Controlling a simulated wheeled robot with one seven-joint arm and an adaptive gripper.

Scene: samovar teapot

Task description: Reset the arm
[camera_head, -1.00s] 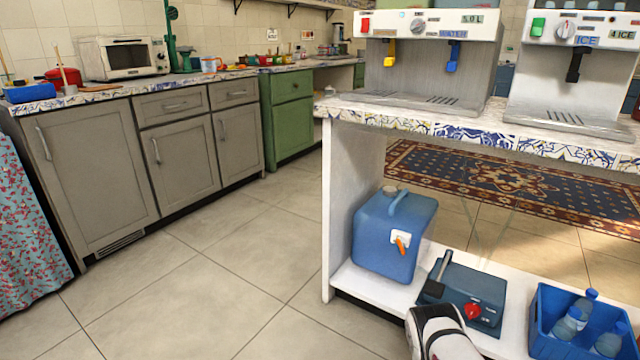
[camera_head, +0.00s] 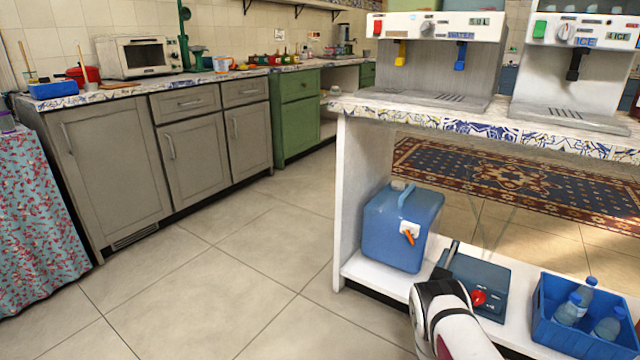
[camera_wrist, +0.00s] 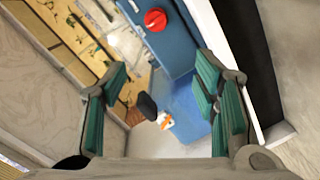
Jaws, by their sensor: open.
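My gripper (camera_wrist: 164,103) shows in the wrist view with its two green-padded fingers spread wide apart. Nothing is held between them. Beyond the fingers are the blue water container (camera_wrist: 188,104) with its white and orange tap, and a blue-grey box with a red knob (camera_wrist: 155,20). In the head view my white and black arm is at the bottom, in front of the lower shelf, and the fingers are not visible there.
The white shelf unit (camera_head: 345,200) holds the blue water container (camera_head: 385,235), the blue-grey box (camera_head: 490,275) and a blue crate (camera_head: 560,335) with bottles. Drink dispensers (camera_head: 435,60) stand on top. The tiled floor (camera_head: 220,290) at left is clear.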

